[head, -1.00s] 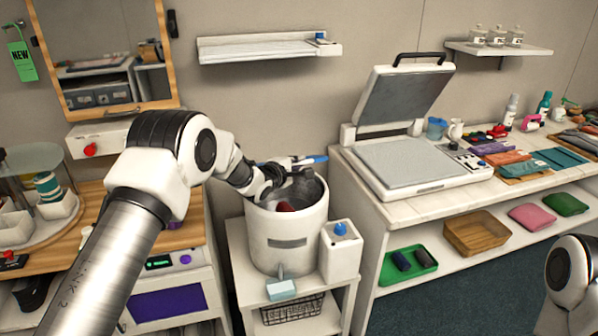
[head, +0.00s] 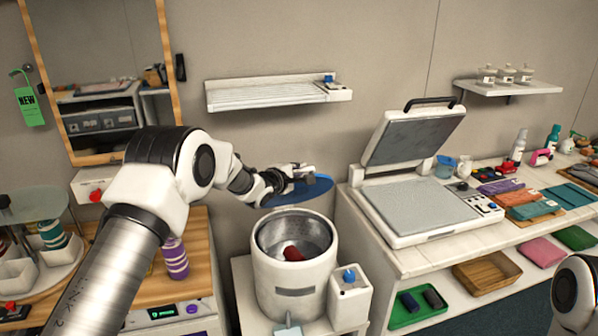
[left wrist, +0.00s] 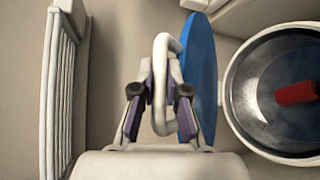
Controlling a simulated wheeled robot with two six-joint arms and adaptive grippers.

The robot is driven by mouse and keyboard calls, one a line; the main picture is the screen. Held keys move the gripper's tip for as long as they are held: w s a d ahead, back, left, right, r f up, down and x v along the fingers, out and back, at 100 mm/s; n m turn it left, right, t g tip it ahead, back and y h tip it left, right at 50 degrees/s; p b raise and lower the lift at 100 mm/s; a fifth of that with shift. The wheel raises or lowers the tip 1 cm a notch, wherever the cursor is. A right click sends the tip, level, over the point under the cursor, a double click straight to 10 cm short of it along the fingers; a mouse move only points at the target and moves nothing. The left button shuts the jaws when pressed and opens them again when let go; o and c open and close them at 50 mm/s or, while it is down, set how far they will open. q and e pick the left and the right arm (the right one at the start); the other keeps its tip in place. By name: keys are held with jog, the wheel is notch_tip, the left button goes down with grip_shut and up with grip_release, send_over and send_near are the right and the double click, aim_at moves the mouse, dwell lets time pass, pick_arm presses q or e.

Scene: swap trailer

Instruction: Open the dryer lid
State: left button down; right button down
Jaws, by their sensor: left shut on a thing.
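The dryer (head: 285,285) is a white cylinder with a metal drum, standing low in the middle of the head view. Its round opening is uncovered, and a red item (head: 293,253) lies inside; this item also shows in the left wrist view (left wrist: 297,93). The blue lid (head: 308,192) is tilted above and behind the opening. In the left wrist view the lid (left wrist: 202,70) stands nearly edge-on beside the drum rim (left wrist: 228,85). My left gripper (head: 290,180) is shut on the lid's white loop handle (left wrist: 163,85). My right gripper is out of view.
A control box with a blue knob (head: 350,277) stands at the dryer's right. A heat press (head: 428,205) with its top raised is on the right counter. A wall shelf (head: 270,95) hangs above the lid. A mirror (head: 105,90) is at the left.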

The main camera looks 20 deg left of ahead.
pick_arm(q)
jog(key=c, duration=1.2)
grip_release()
jog(key=v, duration=1.2)
